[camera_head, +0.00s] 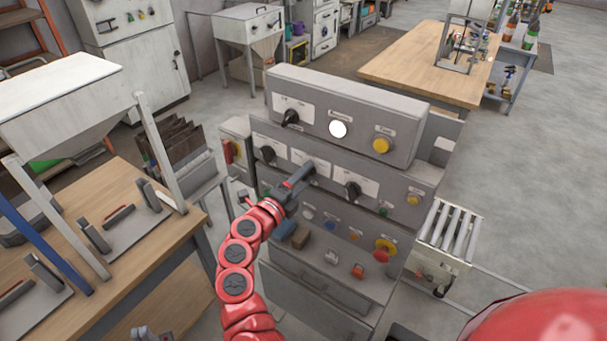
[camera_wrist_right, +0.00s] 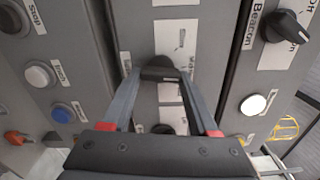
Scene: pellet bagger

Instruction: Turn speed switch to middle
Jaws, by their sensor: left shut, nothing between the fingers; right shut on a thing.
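The grey control console (camera_head: 345,85) has a middle row of black rotary switches on white plates. My right gripper (camera_head: 308,171) is at the middle switch of that row and hides most of it in the head view. In the right wrist view my right gripper (camera_wrist_right: 160,78) is shut on this black switch knob (camera_wrist_right: 158,66). Its plate label is too small and covered to read, so I cannot confirm it is the speed switch. What appears to be my left gripper (camera_head: 151,333) shows at the bottom left edge, shut and empty, away from the console.
Beside the held switch are a left black knob (camera_head: 267,153) and a right black knob (camera_head: 353,190). The upper box has a beacon knob (camera_head: 290,118), a lit white button (camera_head: 338,129) and a yellow button (camera_head: 381,145). A red emergency stop (camera_head: 382,254) is lower down.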

